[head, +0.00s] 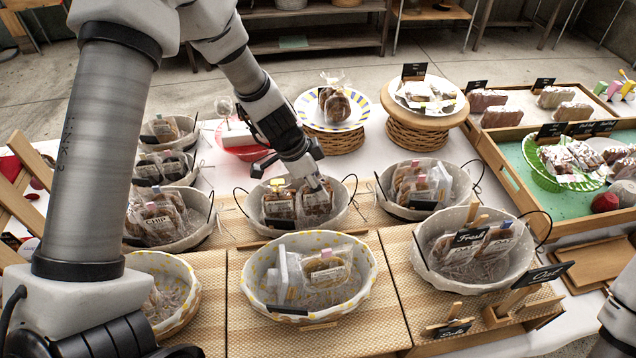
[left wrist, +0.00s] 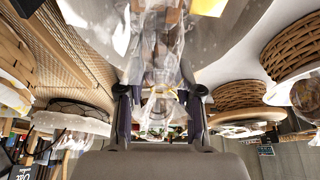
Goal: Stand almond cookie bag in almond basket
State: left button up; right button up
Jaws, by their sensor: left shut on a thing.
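My left gripper (head: 314,181) reaches down from above into the middle basket (head: 343,219) of the back row. It is shut on the top of a clear cookie bag (head: 317,205), which stands upright in the right part of that basket. Another cookie bag (head: 279,206) stands beside it on the left. In the left wrist view, the clear wrapping (left wrist: 160,72) runs between the two fingers of my left gripper (left wrist: 160,97). The labels on these bags are too small to read, so I cannot tell which basket is the almond one. My right gripper is out of view.
A front basket (head: 262,298) with yellow dots holds bags and has bare room inside. More baskets stand left and right, including one marked Fresh (head: 425,262). An Oat sign (head: 541,275) stands at the front right. Plates on wicker stands (head: 408,133) rise behind.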

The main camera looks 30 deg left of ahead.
pick_arm(q)
jog(key=shift+f+b, duration=0.35)
jog(key=shift+b, duration=0.1)
jog(key=o, duration=0.9)
notch_tip(320, 180, up, 12)
jog(key=p, duration=0.9)
jog(key=shift+r, duration=0.2)
